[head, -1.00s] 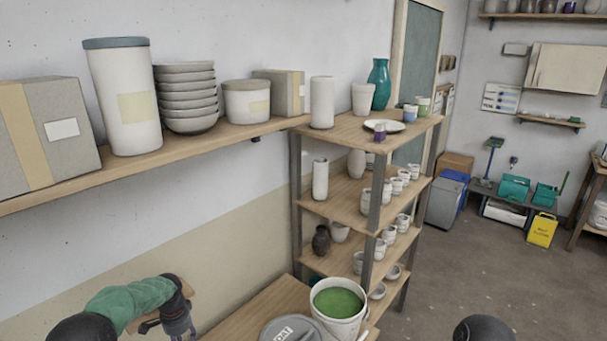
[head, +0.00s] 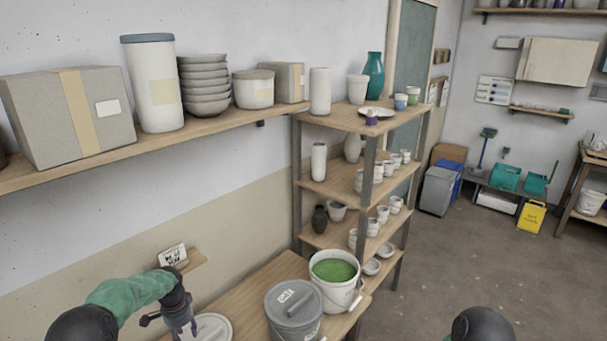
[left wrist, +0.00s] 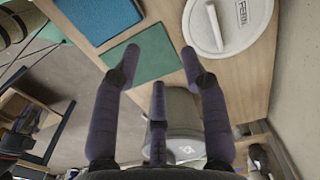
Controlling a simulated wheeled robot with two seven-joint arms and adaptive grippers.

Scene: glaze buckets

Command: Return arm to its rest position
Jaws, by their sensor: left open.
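My left arm, with its green sleeve-like link, comes in at the lower left of the head view. My left gripper (head: 183,329) points down near the left part of the wooden table, by a round white lid (head: 213,326). In the left wrist view its dark fingers (left wrist: 160,65) are spread, with nothing held between them. Beyond the fingers lie a green mat (left wrist: 148,60), a blue mat (left wrist: 98,14) and a labelled pale lid (left wrist: 232,22) with a stick on it. My right gripper is out of view.
On the table stand an open white bucket of green glaze (head: 335,284) and a grey lidded bucket (head: 293,314). A wall shelf (head: 130,152) with crockery runs above my left arm. A shelving unit (head: 350,190) stands behind the table; open floor (head: 480,265) lies right.

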